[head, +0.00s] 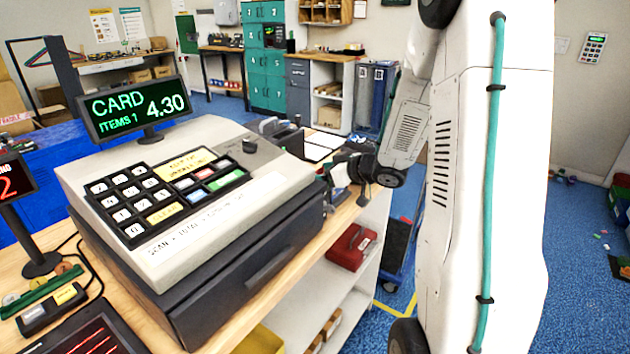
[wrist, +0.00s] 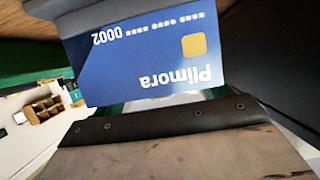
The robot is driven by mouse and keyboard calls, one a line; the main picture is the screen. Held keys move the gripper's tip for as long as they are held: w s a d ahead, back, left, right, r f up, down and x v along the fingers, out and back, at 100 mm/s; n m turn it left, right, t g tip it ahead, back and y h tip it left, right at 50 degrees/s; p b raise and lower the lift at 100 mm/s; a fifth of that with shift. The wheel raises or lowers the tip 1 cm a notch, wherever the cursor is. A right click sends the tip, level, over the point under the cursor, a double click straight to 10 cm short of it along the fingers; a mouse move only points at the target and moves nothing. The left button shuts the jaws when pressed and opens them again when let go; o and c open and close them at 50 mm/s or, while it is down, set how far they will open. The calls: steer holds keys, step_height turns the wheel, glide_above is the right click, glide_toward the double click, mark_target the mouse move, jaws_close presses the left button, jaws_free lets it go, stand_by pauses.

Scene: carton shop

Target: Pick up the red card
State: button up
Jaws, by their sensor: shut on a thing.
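My gripper (head: 343,172) is at the right end of the counter, just beyond the cash register; its fingertips are hard to make out in the head view. In the wrist view, a blue card (wrist: 140,62) is held in the jaws. It shows a gold chip, the number 0002 and the name Plimora, upside down. I see no red card in either view.
The cash register (head: 200,190) stands on the wooden counter, its display (head: 135,108) reading CARD 4.30. A red box (head: 352,247) sits on the shelf below. A dark trolley (head: 398,255) stands on the blue floor close by.

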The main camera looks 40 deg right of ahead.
step_height(320, 180, up, 18)
stand_by(0.6)
steer(key=o, duration=0.3)
steer(key=shift+a, duration=0.1)
